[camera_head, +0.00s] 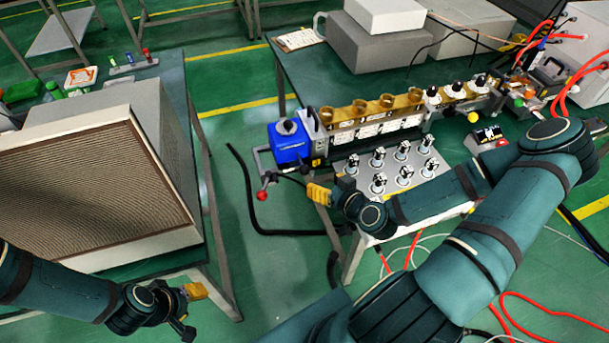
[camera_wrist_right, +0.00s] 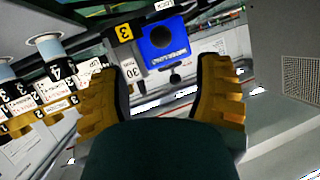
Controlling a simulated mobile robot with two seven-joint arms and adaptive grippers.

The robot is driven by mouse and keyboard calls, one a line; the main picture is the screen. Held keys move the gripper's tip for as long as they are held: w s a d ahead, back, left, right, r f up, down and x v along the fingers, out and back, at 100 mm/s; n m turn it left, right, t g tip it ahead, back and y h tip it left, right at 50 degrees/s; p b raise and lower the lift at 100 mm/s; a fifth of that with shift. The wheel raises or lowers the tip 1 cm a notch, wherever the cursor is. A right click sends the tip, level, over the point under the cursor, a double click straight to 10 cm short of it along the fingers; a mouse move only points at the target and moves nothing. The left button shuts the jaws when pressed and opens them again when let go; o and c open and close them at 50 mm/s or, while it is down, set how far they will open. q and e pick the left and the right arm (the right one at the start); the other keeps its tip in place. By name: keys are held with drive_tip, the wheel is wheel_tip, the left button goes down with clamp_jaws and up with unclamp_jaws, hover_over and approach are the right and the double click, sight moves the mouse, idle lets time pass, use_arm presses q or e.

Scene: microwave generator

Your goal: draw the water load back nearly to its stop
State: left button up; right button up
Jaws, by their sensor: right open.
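The water load, which I take to be the blue box (camera_head: 289,143), sits at the left end of the brass waveguide row (camera_head: 365,112). A lever with a red ball knob (camera_head: 262,196) hangs below and left of it. In the right wrist view the blue box (camera_wrist_right: 163,42) shows beyond my fingers, with a small dark knob (camera_wrist_right: 175,76) under it. My right gripper (camera_head: 318,193) is below and right of the box, apart from it. In the wrist view this gripper (camera_wrist_right: 160,75) is open and empty. My left gripper (camera_head: 190,311) is low at the left, away from the load.
A plate with several tuner knobs (camera_head: 402,166) lies just right of my right gripper. A large grilled box (camera_head: 100,190) fills the left table. Grey boxes (camera_head: 378,45) stand at the back of the bench. Red and dark cables run over the floor; the aisle between tables is mostly clear.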

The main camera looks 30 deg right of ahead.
sight(307, 172)
drive_tip(key=shift+b+x, duration=2.45)
drive_tip(key=shift+b, duration=0.8)
drive_tip(key=x, duration=0.3)
drive_tip(key=shift+w+a+f, duration=0.1)
drive_tip(key=shift+w, duration=0.25)
drive_tip(key=shift+b+x, duration=0.4)
drive_tip(key=shift+x, duration=0.45)
clamp_jaws()
